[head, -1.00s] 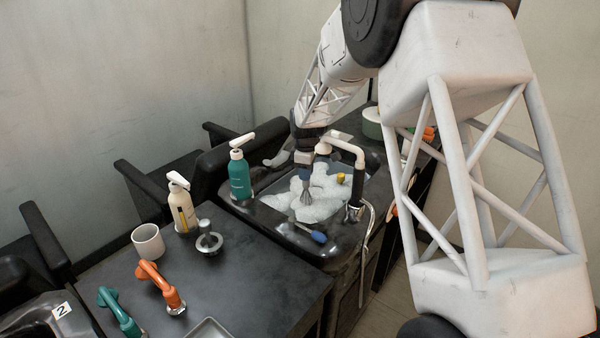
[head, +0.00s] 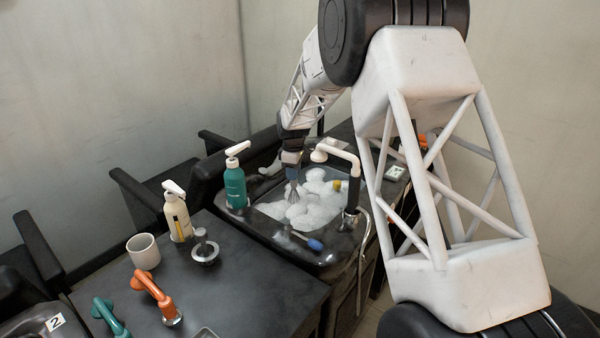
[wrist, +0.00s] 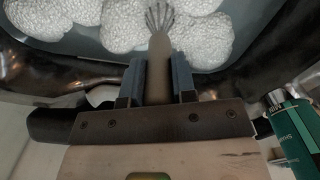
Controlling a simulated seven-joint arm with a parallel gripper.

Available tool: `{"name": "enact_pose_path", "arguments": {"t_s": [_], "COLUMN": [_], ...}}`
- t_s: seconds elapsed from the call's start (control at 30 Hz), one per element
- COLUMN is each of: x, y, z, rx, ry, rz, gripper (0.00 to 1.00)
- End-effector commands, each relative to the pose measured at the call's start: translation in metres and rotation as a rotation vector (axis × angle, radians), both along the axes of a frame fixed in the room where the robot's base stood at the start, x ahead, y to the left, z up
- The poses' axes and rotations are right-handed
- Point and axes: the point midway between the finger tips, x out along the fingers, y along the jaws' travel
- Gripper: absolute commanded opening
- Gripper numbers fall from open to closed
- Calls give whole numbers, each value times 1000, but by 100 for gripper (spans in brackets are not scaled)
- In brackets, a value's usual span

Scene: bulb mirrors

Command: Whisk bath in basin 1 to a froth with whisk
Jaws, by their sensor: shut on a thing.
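My gripper (head: 291,160) is shut on the whisk (head: 292,190) by its handle. The whisk points down, and its wires reach the white foam (head: 318,205) in the left-back part of basin 1, a black-rimmed basin (head: 262,228). In the wrist view the handle (wrist: 159,65) sits between the two blue fingers, with the wires against the foam heaps (wrist: 205,40). The foam lies in rounded heaps, with some smoother grey-white bath (wrist: 95,48) between them. The wire tips are partly hidden.
A teal pump bottle (head: 235,187) stands at the basin's left corner. A white-headed tap (head: 340,155) rises at its right. A blue-handled tool (head: 313,244) lies on the front rim.

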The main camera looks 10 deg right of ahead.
Motion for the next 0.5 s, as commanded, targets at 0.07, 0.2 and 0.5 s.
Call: {"name": "enact_pose_path", "arguments": {"t_s": [0.07,0.2,0.5], "x": [-3,-3,-3], "y": [8,6,6], "z": [0,0,13], "rx": [0,0,0], "ry": [0,0,-1], "rz": [2,0,0], "gripper": [2,2,2]}}
